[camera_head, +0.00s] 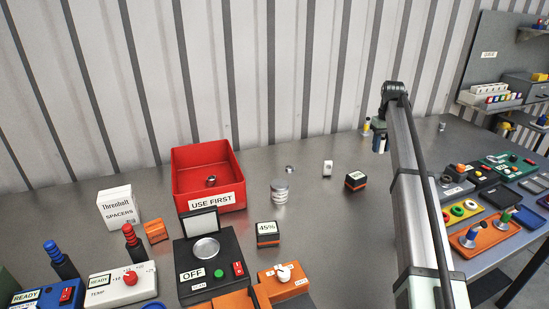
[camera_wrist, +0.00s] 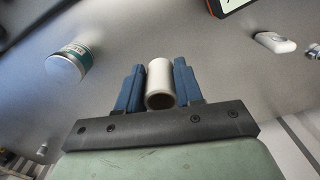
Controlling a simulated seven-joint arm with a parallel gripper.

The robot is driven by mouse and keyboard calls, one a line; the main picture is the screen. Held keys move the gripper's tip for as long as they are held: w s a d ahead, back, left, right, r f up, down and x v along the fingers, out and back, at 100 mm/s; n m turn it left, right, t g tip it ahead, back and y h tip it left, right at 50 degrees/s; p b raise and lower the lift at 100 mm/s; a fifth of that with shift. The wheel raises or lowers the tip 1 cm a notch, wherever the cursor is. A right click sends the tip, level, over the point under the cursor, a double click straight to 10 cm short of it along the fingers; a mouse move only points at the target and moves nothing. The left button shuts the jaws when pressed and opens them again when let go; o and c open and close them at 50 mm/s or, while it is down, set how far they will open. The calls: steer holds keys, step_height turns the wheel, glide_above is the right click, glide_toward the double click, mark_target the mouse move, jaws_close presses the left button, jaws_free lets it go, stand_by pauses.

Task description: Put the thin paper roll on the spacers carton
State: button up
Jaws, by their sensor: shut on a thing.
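My gripper (camera_head: 380,147) is up at the back right of the bench in the head view. In the wrist view its blue fingers (camera_wrist: 159,85) are shut on a thin white paper roll (camera_wrist: 159,78), a hollow tube with one open end facing the camera. The spacers carton (camera_head: 116,208), a white box labelled "Threnbolt SPACERS", stands upright at the left of the bench, far to the left of my gripper. Its top is bare.
A red "USE FIRST" bin (camera_head: 181,197) stands right of the carton, with a small orange block (camera_head: 155,231) near the carton. A can (camera_head: 279,191), a small white item (camera_head: 328,168) and a black-orange block (camera_head: 355,181) stand mid-bench. Devices with knobs (camera_head: 122,282) fill the front left.

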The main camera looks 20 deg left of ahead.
steer(key=s+a+r+n, duration=0.15)
steer(key=s+a, duration=0.55)
steer(key=a, duration=0.8)
steer(key=s+a+r+n, duration=0.1)
steer(key=s+a+n, duration=0.2)
steer(key=s+a, duration=0.8)
steer(key=s+a+r+n, duration=0.2)
steer(key=s+a, duration=0.2)
steer(key=a, duration=1.4)
step_height(320, 180, up, 7)
steer(key=n, duration=1)
glide_above(116, 193)
steer(key=shift+m, duration=0.25)
steer(key=shift+f, duration=4.85)
steer(key=shift+f, duration=0.15)
steer(key=o, duration=1)
